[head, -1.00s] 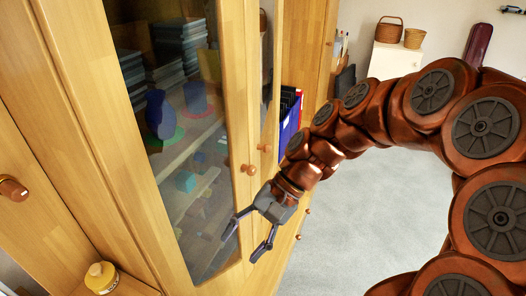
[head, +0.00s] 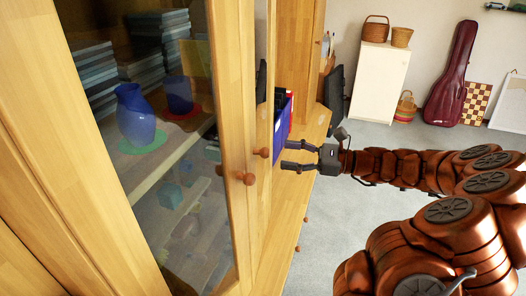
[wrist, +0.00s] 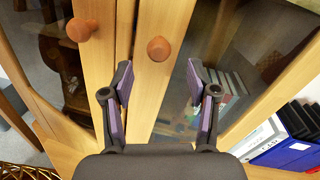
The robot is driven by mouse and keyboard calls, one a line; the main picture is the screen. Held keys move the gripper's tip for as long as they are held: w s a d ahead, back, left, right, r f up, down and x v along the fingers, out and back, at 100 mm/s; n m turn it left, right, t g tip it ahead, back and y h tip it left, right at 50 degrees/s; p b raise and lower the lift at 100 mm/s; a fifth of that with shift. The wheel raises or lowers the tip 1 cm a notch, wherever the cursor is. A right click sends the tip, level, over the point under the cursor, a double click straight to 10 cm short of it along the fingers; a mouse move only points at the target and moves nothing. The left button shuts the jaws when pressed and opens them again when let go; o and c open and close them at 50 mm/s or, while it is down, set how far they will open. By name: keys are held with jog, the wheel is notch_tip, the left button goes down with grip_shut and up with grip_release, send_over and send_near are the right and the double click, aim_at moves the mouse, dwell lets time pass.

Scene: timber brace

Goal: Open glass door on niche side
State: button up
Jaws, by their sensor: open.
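The cabinet has two wood-framed glass doors side by side, each with a round wooden knob. The niche-side glass door (wrist: 235,45) has its knob (wrist: 159,48) in the wrist view; that knob also shows in the head view (head: 263,152). The other glass door (head: 185,150) has its knob (head: 249,178) nearer me. Both doors look shut. My gripper (head: 284,155) is open and empty, pointing at the niche-side knob with a small gap. In the wrist view the knob lies ahead, between and beyond the fingertips (wrist: 160,82).
Blue binders (head: 282,118) stand in the niche beside the doors. Behind the glass are a blue vase (head: 135,115) and stacked books. A white cabinet (head: 378,82) with baskets and a dark red instrument case (head: 452,75) stand at the far wall. Grey floor is open at right.

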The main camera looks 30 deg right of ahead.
aim_at(269, 152)
jog(key=x, duration=0.6)
jog(key=shift+w+a, duration=0.15)
jog(key=shift+a, duration=0.25)
grip_shut()
dwell(0.4)
